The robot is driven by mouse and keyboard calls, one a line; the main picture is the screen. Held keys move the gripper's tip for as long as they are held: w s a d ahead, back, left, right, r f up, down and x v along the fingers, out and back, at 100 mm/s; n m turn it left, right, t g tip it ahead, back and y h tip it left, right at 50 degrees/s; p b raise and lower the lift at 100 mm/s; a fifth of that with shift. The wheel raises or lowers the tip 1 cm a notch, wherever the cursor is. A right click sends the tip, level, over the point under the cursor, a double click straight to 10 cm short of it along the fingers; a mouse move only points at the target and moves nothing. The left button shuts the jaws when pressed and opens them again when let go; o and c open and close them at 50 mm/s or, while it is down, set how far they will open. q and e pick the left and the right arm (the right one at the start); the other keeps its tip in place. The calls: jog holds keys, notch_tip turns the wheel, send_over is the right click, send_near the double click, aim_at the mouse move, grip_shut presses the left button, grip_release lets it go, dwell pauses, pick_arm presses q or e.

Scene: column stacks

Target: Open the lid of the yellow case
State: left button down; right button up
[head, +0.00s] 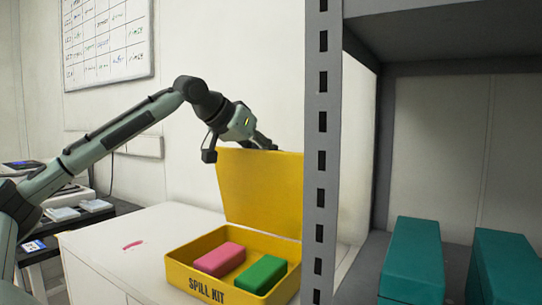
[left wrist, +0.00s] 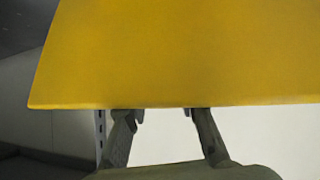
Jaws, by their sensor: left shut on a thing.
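The yellow case (head: 178,271), marked "SPILL KIT", sits on a white cabinet top with its lid (head: 255,188) raised upright at the back. A pink block (head: 220,259) and a green block (head: 261,273) lie inside. My left gripper (head: 263,143) is at the lid's top edge and shut on it. In the left wrist view the lid (left wrist: 185,55) fills the upper part, with the gripper's fingers (left wrist: 165,113) at its edge. The grip itself is partly hidden. The shelf post hides the case's right end. My right gripper is not in view.
A grey slotted shelf post (head: 322,160) stands close to the right of the case. Teal boxes (head: 413,258) sit on the shelf behind it. The white cabinet top (head: 110,240) is mostly clear left of the case, with a small pink mark (head: 133,245).

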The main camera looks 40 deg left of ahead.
pick_arm(q)
jog(key=shift+f, duration=0.55)
jog(key=c, duration=1.2)
grip_release()
jog(key=shift+a, duration=0.25)
jog(key=shift+o, duration=0.2)
jog(key=shift+r, duration=0.1)
jog(key=shift+d+r, duration=0.1)
jog(key=shift+r, duration=0.1)
jog(key=shift+v, duration=1.05)
jog(key=v, duration=0.9)
jog(key=shift+s+r, duration=0.2)
jog(key=shift+s, duration=0.15)
